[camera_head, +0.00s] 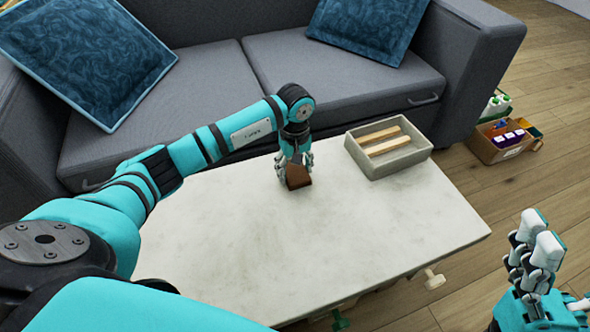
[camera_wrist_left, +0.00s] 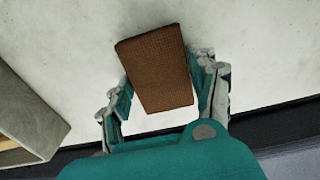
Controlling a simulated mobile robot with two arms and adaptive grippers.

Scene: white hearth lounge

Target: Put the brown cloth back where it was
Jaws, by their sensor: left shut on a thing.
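The brown cloth (camera_head: 298,177) shows as a small, block-like folded piece at the marble-topped table (camera_head: 390,228), near its back edge. My left gripper (camera_head: 295,165) points down and is shut on the cloth. In the left wrist view the cloth (camera_wrist_left: 158,72) sits between the two fingers of the left gripper (camera_wrist_left: 165,90), with its far end sticking out past them. I cannot tell whether its lower end touches the table top. My right gripper (camera_head: 538,240) is at the lower right, off the table's right edge, and appears empty; its fingers overlap in the view.
A grey stone tray (camera_head: 400,160) with two light wooden bars (camera_head: 382,140) stands right of the left gripper. A grey sofa (camera_head: 335,75) with blue cushions is behind the table. Boxes (camera_head: 497,143) stand on the floor at right. The front and middle table top are clear.

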